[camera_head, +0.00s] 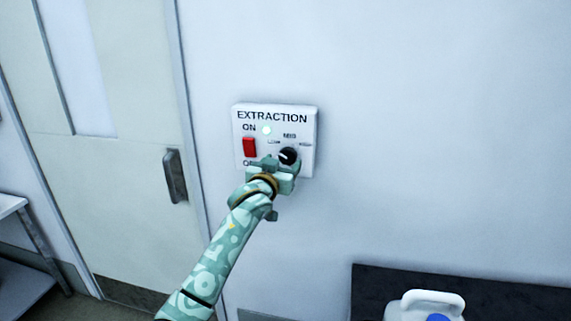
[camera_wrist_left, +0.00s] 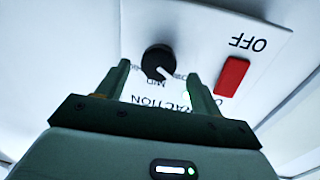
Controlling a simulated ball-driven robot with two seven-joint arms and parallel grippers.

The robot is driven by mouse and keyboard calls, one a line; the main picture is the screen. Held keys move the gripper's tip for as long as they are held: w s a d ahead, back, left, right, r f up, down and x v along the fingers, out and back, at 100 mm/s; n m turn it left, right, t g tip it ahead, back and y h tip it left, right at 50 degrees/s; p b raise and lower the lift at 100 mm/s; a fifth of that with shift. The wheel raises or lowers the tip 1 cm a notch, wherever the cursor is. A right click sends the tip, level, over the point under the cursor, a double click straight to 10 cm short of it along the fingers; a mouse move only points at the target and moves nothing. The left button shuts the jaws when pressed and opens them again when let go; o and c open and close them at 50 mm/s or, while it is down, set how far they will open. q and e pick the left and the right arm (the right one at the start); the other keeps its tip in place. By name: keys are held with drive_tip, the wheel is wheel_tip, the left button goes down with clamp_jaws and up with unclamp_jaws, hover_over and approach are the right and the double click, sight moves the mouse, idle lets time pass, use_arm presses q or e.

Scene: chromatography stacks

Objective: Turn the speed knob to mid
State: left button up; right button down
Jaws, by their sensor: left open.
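The black speed knob (camera_head: 289,155) is on a white EXTRACTION panel (camera_head: 310,124) on the wall. It also shows in the left wrist view (camera_wrist_left: 157,58), where the picture is upside down. Its white pointer aims to the lower right there, toward the mark on the switch's side, away from the MID label (camera_wrist_left: 146,83). My left gripper (camera_head: 283,168) is at the knob's lower side in the head view. Its fingers (camera_wrist_left: 159,74) are open, one toward each side of the knob, with gaps visible. I cannot see my right gripper.
A red rocker switch (camera_head: 249,147) is left of the knob, close to my left gripper. A small lamp (camera_head: 267,130) glows above. A door (camera_head: 120,190) with a dark handle (camera_head: 175,176) is at left. A white jug (camera_head: 430,304) stands lower right by a dark surface (camera_head: 375,285).

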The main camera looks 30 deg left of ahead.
sight(288, 156)
use_arm(q)
drive_tip(key=shift+w+a, duration=0.15)
drive_tip(key=shift+w, duration=1.2)
drive_tip(key=c, duration=1)
drive_tip(key=shift+r+m+p, duration=0.15)
drive_tip(key=shift+m+p, duration=0.35)
drive_tip(key=shift+p, duration=0.15)
drive_tip(key=m+p, duration=0.3)
drive_tip(key=p, duration=0.1)
drive_tip(key=shift+r+m+g, duration=0.15)
drive_tip(key=shift+m+g, duration=0.15)
drive_tip(key=shift+m, duration=0.1)
drive_tip(key=m+p, duration=0.3)
drive_tip(key=shift+f+m+g+y+p, duration=0.15)
drive_tip(key=shift+m+p, duration=0.2)
drive_tip(key=shift+m, duration=0.45)
drive_tip(key=shift+f+m+g+y+p, duration=0.15)
drive_tip(key=shift+m+p, duration=0.15)
drive_tip(key=shift+m, duration=0.5)
